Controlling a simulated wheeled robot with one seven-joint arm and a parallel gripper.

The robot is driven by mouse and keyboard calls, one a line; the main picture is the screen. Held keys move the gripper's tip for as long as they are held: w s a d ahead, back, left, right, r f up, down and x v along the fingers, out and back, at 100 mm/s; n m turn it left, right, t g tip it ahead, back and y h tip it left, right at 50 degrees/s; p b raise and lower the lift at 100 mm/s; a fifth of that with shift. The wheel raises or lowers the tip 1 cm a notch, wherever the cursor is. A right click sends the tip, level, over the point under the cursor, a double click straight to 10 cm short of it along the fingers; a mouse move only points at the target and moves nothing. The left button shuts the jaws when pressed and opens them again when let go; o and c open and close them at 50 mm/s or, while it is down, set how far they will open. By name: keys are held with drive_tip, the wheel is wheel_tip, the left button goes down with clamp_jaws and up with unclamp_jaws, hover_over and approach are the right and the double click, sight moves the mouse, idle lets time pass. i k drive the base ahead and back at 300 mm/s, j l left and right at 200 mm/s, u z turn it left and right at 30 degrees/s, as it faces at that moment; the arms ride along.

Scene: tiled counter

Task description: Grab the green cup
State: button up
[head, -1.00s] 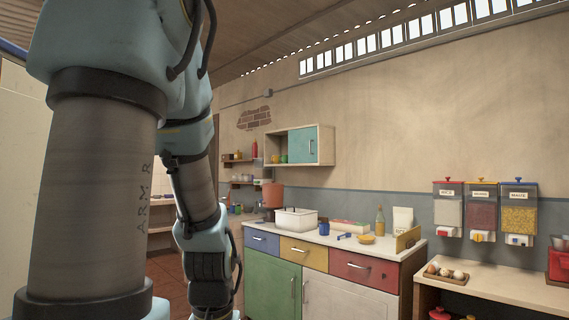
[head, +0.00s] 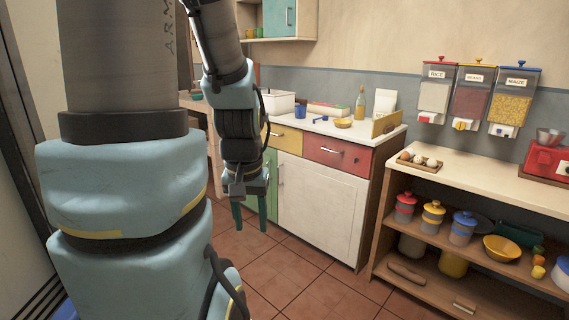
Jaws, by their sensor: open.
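A small green cup (head: 258,33) appears to stand in the open left part of the wall cupboard (head: 278,39), at the top edge of the head view. It is small and partly cut off there. A yellow item (head: 249,33) stands beside it on the left. My gripper (head: 249,217) hangs fingers down over the floor, in front of the lower cabinets. It is open, with its two fingers apart and nothing between them. It is well below the cupboard and away from the cup.
The counter holds a white basin (head: 278,103), a blue cup (head: 300,112), a yellow bowl (head: 343,123) and a bottle (head: 360,103). A shelf unit (head: 470,170) with jars stands at the right, under wall dispensers (head: 473,92). Tiled floor (head: 290,276) is free in front.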

sight(260, 31)
drive_tip(key=i+l, duration=0.2)
drive_tip(key=i, duration=0.2)
drive_tip(key=i+l, duration=0.15)
drive_tip(key=i, duration=0.25)
drive_tip(key=i+l, duration=0.2)
drive_tip(key=i, duration=0.15)
drive_tip(key=i+j+u, duration=0.15)
drive_tip(key=i+u, duration=0.7)
drive_tip(key=i, duration=0.2)
drive_tip(key=i+l+u, duration=0.25)
drive_tip(key=i+u, duration=0.15)
drive_tip(key=i, duration=0.1)
